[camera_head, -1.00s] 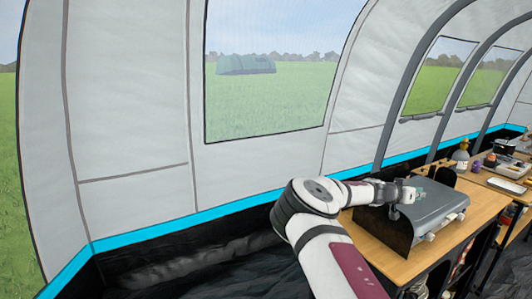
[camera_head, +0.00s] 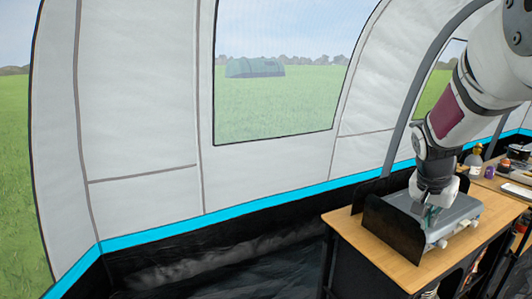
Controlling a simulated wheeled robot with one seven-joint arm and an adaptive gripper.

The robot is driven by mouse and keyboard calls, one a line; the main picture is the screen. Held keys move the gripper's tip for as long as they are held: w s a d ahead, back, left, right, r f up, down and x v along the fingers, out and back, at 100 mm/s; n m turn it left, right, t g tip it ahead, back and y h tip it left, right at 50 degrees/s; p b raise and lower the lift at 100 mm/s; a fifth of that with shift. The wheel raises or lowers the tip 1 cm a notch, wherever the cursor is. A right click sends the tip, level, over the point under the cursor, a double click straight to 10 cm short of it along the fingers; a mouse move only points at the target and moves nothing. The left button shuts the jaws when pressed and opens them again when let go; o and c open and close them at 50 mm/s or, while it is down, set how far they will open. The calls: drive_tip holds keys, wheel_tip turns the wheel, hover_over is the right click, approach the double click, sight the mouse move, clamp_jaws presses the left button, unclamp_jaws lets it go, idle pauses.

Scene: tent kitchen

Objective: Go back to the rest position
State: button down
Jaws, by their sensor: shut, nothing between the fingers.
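My gripper (camera_head: 430,213) points down at the end of my arm, over the grey camping stove (camera_head: 458,222) on the wooden table. It is shut with nothing in it. My arm comes in from the upper right and hides part of the stove. I cannot tell whether the fingertips touch the stove.
The stove has dark upright side panels (camera_head: 393,232) and pale knobs at its front. The wooden table (camera_head: 352,236) has a bare strip at its left. Bottles and other kitchen items (camera_head: 474,158) stand on the table farther right. The tent wall (camera_head: 140,130) is behind.

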drive_tip(key=s+a+r+n+t+y, duration=0.1)
drive_tip(key=s+a+r+n, duration=0.1)
drive_tip(key=s+a, duration=0.5)
drive_tip(key=s+a+r+n+t+y, duration=0.1)
drive_tip(key=s+a+r+n+y, duration=0.1)
drive_tip(key=s+a+n, duration=0.3)
drive_tip(key=s+a+r+n+y, duration=0.1)
drive_tip(key=s+a+r+n, duration=0.2)
drive_tip(key=s+a, duration=0.7)
drive_tip(key=shift+s+a+r+n+t+b, duration=0.3)
drive_tip(key=shift+r+n+t, duration=0.1)
drive_tip(key=shift+n, duration=0.1)
